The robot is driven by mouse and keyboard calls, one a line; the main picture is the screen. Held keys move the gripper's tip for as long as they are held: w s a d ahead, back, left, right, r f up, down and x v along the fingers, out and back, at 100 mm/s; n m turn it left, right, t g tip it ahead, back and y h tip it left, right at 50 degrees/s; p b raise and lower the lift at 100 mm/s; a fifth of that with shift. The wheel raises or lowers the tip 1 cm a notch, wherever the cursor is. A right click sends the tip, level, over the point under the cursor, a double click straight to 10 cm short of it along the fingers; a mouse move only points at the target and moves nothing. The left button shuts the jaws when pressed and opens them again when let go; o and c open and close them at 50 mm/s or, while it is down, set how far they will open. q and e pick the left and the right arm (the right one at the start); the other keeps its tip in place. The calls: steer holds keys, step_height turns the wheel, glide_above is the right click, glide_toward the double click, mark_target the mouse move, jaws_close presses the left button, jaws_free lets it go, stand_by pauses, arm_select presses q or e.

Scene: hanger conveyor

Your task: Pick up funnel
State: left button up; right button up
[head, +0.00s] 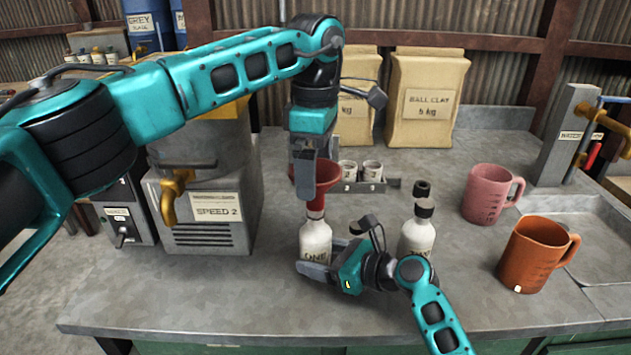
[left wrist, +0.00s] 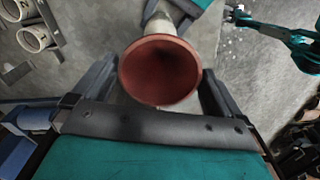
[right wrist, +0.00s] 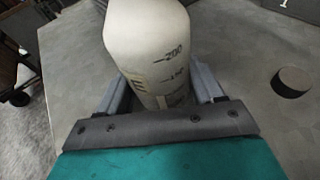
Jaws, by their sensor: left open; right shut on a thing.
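A red funnel (head: 326,178) stands upright in the mouth of a white bottle (head: 315,240) marked "ONE". My left gripper (head: 308,185) points down at the funnel and is open. In the left wrist view the funnel's round rim (left wrist: 160,70) lies between the two open fingers, with a gap visible on the sides. My right gripper (head: 325,258) is shut around the lower part of the white bottle. In the right wrist view the bottle (right wrist: 148,45) with its volume marks sits between the fingers. The bottle stands on the grey bench (head: 250,300).
A second white bottle (head: 417,232) with a dark cap stands right of my right gripper. A pink mug (head: 487,195) and an orange mug (head: 535,255) stand farther right by a sink. White cups (head: 372,170) stand behind. A machine (head: 205,215) is on the left. The front bench is clear.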

arm_select(q)
step_height(320, 180, down, 6)
steer(key=shift+f, duration=0.1)
steer(key=shift+c, duration=0.3)
steer(key=c, duration=0.8)
step_height(320, 180, up, 10)
steer(key=shift+r, duration=0.1)
arm_select(e)
steer(key=o, duration=0.9)
steer(key=shift+c, duration=0.2)
